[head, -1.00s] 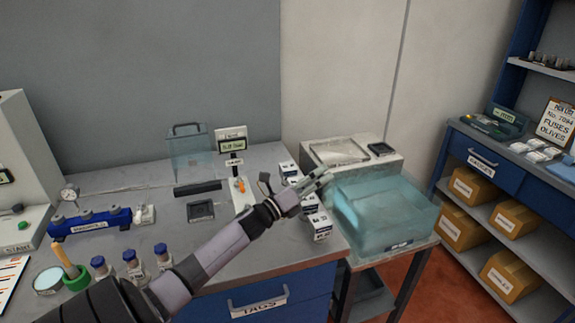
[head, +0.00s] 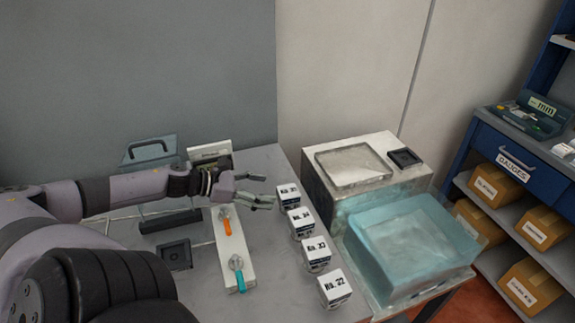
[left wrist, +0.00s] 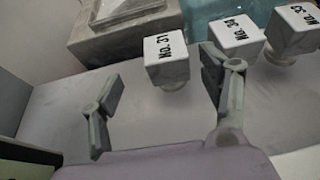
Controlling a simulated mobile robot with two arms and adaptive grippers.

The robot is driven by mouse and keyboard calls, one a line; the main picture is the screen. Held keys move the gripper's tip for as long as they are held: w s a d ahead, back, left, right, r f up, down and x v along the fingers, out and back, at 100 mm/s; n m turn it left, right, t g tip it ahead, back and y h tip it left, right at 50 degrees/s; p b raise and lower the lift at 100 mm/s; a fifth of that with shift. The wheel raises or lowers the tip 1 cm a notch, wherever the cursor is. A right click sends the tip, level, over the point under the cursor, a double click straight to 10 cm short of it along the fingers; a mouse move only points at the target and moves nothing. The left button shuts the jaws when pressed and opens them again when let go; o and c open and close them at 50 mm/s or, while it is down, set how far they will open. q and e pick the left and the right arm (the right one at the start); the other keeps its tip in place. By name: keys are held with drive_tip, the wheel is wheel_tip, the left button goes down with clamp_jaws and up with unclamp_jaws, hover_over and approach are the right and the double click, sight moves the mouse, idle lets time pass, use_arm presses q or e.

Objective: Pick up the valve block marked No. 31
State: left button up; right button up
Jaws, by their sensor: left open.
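The valve block marked No. 31 (head: 289,196) is a small white cube, the farthest of a row of numbered blocks on the bench. In the left wrist view it (left wrist: 167,62) stands upright just beyond the gap between my fingers, untouched. My left gripper (head: 262,199) is open and empty, low over the bench, just left of this block. In the left wrist view its fingers (left wrist: 164,95) are spread wide, the right one near block No. 34 (left wrist: 236,36); I cannot tell if they touch. My right gripper is not in view.
Blocks No. 34 (head: 300,222), No. 33 (head: 316,255) and No. 32 (head: 335,290) run toward the front. A teal translucent bin (head: 415,245) stands right of them. A white plate with orange and teal levers (head: 233,255) lies to the left. A grey machine (head: 325,185) stands behind right.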

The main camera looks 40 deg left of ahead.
sight(280, 192)
use_arm(q)
drive_tip(key=b+x, duration=0.1)
drive_tip(key=x, duration=0.1)
drive_tip(key=b+x, duration=0.2)
drive_tip(key=x, duration=0.1)
drive_tip(key=shift+s+d+r, duration=0.1)
drive_tip(key=shift+s+d, duration=0.05)
drive_tip(key=shift+d, duration=0.2)
drive_tip(key=shift+w, duration=0.3)
drive_tip(key=shift+w+f+b, duration=0.2)
drive_tip(key=shift+f+b, duration=0.05)
drive_tip(key=shift+b, duration=0.1)
drive_tip(key=shift+w+d+b, duration=0.2)
drive_tip(key=shift+d+b, duration=0.05)
drive_tip(key=shift+b, duration=0.05)
drive_tip(key=shift+b+x, duration=1)
drive_tip(key=shift+b, duration=0.25)
drive_tip(key=shift+b+x, duration=0.75)
drive_tip(key=shift+x, duration=0.1)
drive_tip(key=shift+w+d+b, duration=0.25)
drive_tip(key=shift+w+b, duration=0.05)
drive_tip(key=shift+b, duration=0.1)
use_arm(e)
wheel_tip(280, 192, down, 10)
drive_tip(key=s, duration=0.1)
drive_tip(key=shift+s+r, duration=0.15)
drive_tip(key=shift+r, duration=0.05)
